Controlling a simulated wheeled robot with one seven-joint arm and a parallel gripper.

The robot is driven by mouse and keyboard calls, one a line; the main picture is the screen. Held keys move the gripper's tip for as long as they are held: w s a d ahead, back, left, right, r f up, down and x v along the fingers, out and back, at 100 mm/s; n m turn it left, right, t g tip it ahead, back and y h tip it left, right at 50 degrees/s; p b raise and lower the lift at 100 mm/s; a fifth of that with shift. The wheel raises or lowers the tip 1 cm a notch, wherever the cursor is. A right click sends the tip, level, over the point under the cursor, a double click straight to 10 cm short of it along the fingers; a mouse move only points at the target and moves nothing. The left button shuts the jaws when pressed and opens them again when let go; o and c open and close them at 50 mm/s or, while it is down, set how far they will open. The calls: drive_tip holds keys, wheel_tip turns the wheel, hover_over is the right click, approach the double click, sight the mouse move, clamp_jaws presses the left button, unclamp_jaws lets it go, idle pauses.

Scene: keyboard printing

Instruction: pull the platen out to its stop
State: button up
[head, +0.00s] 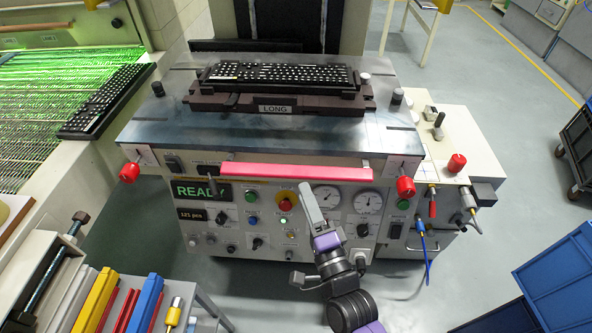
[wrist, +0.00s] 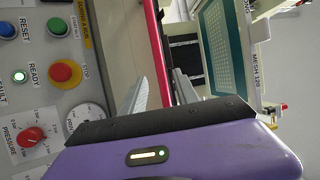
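The platen (head: 150,128) is a flat grey metal plate on top of the printing machine. It carries a dark fixture labelled LONG (head: 225,107) with a black keyboard (head: 280,75) on it. A long pink-red bar (head: 295,172) runs along the machine's front edge; it also shows in the wrist view (wrist: 153,40). My gripper (head: 305,188) is just below and in front of this bar, right of its middle. In the wrist view my gripper (wrist: 160,85) has its fingers apart, with the bar showing between them. I cannot tell whether either finger touches it.
Red knobs (head: 129,172) (head: 405,186) flank the bar. The control panel below has a red stop button (head: 285,204) close to my gripper. A green-lit conveyor (head: 60,75) stands left, and blue crates (head: 560,275) lie right. A MESH 120 screen (wrist: 222,55) shows in the wrist view.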

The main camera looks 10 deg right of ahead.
sight(299, 179)
drive_tip(key=shift+x, duration=3.9)
clamp_jaws()
